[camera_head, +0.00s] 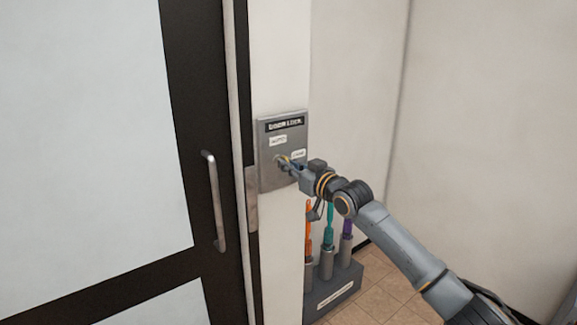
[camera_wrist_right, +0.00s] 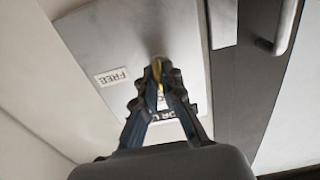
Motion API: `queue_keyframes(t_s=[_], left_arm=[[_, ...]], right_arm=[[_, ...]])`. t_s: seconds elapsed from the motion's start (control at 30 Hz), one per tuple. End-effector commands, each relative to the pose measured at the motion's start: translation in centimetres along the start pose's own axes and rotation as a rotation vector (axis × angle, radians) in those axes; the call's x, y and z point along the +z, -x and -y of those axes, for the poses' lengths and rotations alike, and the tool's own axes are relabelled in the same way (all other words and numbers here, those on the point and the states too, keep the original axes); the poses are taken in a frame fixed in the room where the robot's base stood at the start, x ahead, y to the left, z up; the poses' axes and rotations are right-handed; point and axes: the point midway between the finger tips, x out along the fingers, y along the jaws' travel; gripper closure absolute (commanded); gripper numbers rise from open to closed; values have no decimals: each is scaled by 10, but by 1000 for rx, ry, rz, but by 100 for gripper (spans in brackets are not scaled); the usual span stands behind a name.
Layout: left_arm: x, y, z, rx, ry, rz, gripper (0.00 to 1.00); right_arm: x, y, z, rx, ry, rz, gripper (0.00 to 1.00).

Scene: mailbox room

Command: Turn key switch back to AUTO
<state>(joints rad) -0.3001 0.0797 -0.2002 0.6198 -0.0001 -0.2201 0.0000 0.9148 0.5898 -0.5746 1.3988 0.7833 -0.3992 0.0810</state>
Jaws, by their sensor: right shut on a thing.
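The grey key switch panel (camera_head: 268,173) is on the wall strip right of the door. It bears a black header label (camera_head: 284,124), an AUTO label (camera_head: 278,141) and a FREE label (camera_head: 298,154). My right gripper (camera_head: 287,163) is at the panel, its fingers shut on the yellowish key (camera_wrist_right: 153,87) at the switch. In the right wrist view the panel (camera_wrist_right: 170,30) appears upside down, with the FREE label (camera_wrist_right: 111,77) left of the fingers. The fingers hide much of the key and the switch, so I cannot tell the exact key angle. My left gripper is not in view.
A dark-framed door with a metal handle (camera_head: 214,200) is on the left. Below the panel, a grey rack (camera_head: 340,287) on the tiled floor holds orange, teal and purple handled items. The wall on the right is bare.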

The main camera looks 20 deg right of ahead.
Motion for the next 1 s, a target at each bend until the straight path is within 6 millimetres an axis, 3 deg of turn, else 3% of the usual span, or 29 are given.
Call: queue_keyframes(t_s=[0.03,0.17,0.57,0.77,1.0], left_arm=[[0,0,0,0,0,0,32],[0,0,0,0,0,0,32],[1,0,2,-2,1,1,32],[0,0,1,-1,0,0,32],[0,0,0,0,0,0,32]], right_arm=[[1,0,0,1,3,2,100],[1,0,0,1,2,1,70],[1,4,-1,1,0,2,70],[2,31,0,0,1,2,70],[3,80,-1,1,2,4,70]])
